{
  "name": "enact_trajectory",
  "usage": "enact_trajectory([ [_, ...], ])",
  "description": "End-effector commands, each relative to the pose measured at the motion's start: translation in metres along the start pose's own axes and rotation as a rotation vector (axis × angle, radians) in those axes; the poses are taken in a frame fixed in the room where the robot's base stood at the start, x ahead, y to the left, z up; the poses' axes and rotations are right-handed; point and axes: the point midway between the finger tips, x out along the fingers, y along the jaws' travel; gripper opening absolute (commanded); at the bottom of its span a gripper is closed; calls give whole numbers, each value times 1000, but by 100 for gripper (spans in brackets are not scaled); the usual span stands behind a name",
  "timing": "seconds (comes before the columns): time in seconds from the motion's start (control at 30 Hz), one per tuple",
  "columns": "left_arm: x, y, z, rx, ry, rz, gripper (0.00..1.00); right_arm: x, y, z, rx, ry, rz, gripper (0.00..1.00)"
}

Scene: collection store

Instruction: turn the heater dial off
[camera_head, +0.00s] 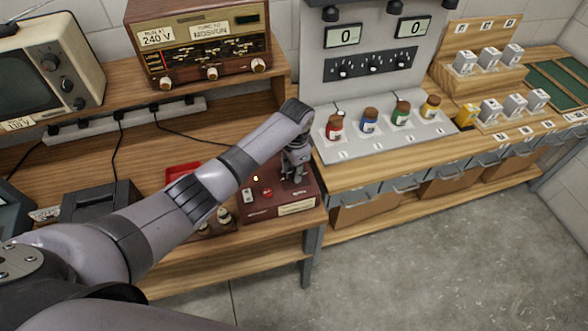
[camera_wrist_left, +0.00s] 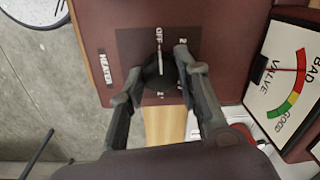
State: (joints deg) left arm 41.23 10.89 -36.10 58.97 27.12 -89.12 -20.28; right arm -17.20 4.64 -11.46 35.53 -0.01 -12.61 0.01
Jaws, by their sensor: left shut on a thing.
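The heater dial (camera_wrist_left: 158,72) is a round black knob on a dark panel labelled HEATER in the left wrist view. Its white pointer line points towards the word OFF (camera_wrist_left: 159,34). My left gripper (camera_wrist_left: 160,84) has one finger on each side of the dial and is shut on it. In the head view, my left gripper (camera_head: 293,174) reaches down onto the dark red tester box (camera_head: 262,212) and hides the dial there. My right gripper is not in view.
A gauge marked BAD, VALVE and GOOD (camera_wrist_left: 288,80) is beside the panel in the wrist view. A wooden radio (camera_head: 205,45) stands on the shelf behind. Coloured bottles (camera_head: 369,121) stand on a grey rack to the right. Open floor (camera_head: 440,260) lies in front.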

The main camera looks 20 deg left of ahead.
Motion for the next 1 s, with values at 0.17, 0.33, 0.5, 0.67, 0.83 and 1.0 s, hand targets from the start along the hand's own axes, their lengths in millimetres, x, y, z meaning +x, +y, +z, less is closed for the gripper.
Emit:
enact_trajectory([
  [0.17,-2,-2,-1,-2,3,-3,2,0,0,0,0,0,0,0],
  [0.33,-1,-1,-1,-1,2,-3,41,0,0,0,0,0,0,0],
  [0.5,-1,-1,0,-1,1,-1,51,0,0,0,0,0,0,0],
  [0.67,0,0,0,0,1,-1,51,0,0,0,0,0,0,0],
  [0.83,-5,0,0,0,1,-1,51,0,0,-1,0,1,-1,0],
  [1.0,-30,-1,-1,1,5,-3,51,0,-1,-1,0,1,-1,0],
])
